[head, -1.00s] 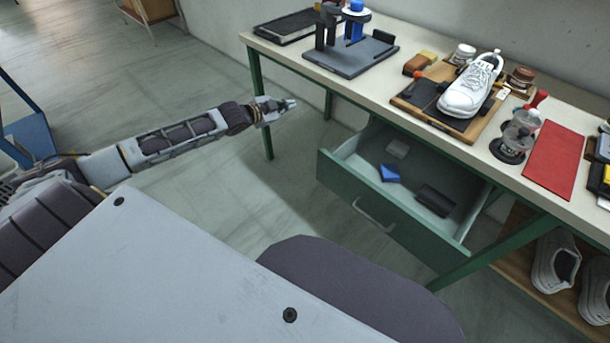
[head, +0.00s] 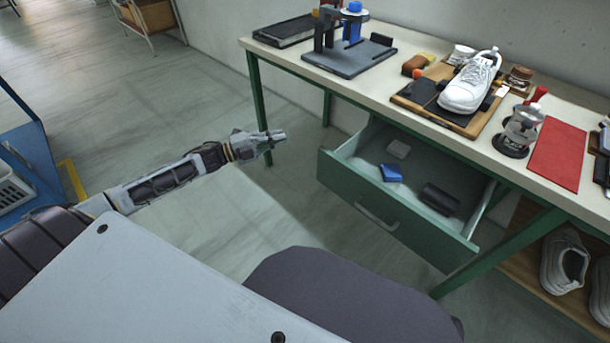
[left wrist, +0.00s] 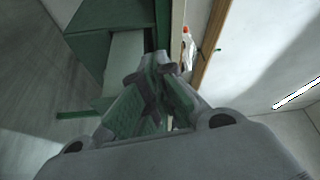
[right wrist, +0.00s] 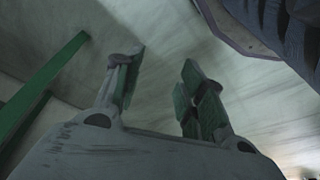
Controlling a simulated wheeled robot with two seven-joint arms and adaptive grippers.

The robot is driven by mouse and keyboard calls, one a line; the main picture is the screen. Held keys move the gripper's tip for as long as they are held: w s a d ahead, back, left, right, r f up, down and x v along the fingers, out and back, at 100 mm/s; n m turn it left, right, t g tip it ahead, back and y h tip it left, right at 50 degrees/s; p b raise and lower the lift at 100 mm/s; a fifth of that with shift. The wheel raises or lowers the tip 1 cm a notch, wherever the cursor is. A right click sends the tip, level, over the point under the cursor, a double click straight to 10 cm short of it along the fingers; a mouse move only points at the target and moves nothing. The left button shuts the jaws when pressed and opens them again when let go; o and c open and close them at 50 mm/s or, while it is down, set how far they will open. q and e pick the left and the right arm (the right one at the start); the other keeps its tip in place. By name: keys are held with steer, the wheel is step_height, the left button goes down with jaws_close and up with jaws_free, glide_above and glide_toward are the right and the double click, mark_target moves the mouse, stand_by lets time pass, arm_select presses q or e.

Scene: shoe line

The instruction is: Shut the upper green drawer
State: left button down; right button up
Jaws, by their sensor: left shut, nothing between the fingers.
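The green drawer (head: 385,215) under the workbench is pulled out, with its handle (head: 377,214) on the front face. My right gripper (right wrist: 160,75) shows only in the right wrist view, open and empty above the floor.
The workbench top (head: 300,62) carries a dark fixture (head: 350,58), a white shoe (head: 468,85) on a board and a red mat (head: 558,153). Green bench legs (head: 259,105) stand near my left gripper. More shoes (head: 565,262) sit on a low shelf. Floor left of the drawer is clear.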

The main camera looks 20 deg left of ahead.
mark_target(325, 171)
arm_select(q)
steer(key=s+d+f+m+g+h+b, duration=0.1)
steer(key=s+f+m+g+h, duration=0.2)
steer(key=s+f+m+g, duration=0.3)
steer(key=s+f, duration=0.1)
steer(key=s, duration=0.4)
steer(key=shift+d+f+m+b, duration=0.25)
steer(key=shift+d+m+b, duration=0.05)
steer(key=shift+d, duration=0.1)
arm_select(e)
steer(key=r, duration=0.3)
steer(key=s+a+r, duration=0.1)
steer(key=shift+s+r, duration=0.1)
steer(key=shift+r, duration=0.3)
arm_select(q)
steer(key=shift+d, duration=0.1)
